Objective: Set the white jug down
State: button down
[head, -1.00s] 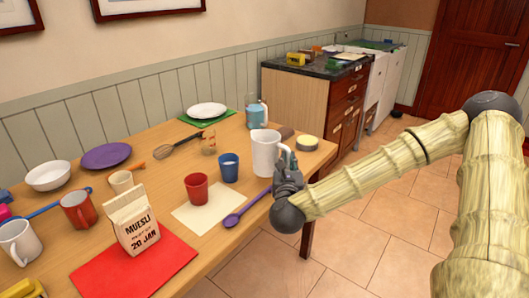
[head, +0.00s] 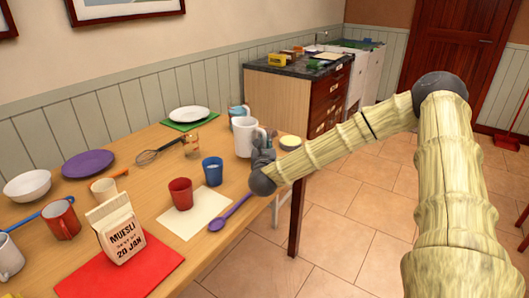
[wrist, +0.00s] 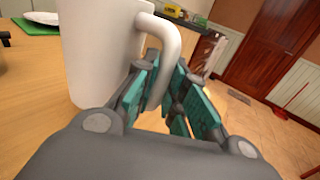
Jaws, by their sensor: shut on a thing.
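The white jug (head: 244,138) is upright at the far right part of the wooden table (head: 150,160). In the wrist view the jug (wrist: 95,50) fills the upper left, its handle toward me. My gripper (head: 264,147) is at the jug's right side. In the wrist view my gripper's teal-padded fingers (wrist: 166,82) are closed around the handle. The jug's base looks close to the tabletop, but I cannot tell whether it touches. Its far side is hidden.
A light blue mug (head: 237,112) stands behind the jug, a yellow-topped round item (head: 293,142) to its right. A blue cup (head: 212,171) and a red cup (head: 180,194) stand nearer. A purple spoon (head: 230,212) lies near the table's right edge. A whisk (head: 160,151) lies left.

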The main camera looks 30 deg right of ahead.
jog(key=shift+f, duration=1.65)
jog(key=shift+f, duration=0.1)
jog(key=c, duration=1.5)
grip_release()
jog(key=shift+s+a, duration=0.2)
jog(key=shift+s, duration=0.1)
jog(key=b+v, duration=0.1)
jog(key=v, duration=1)
jog(key=shift+s+a, duration=0.1)
jog(key=shift+a, duration=0.05)
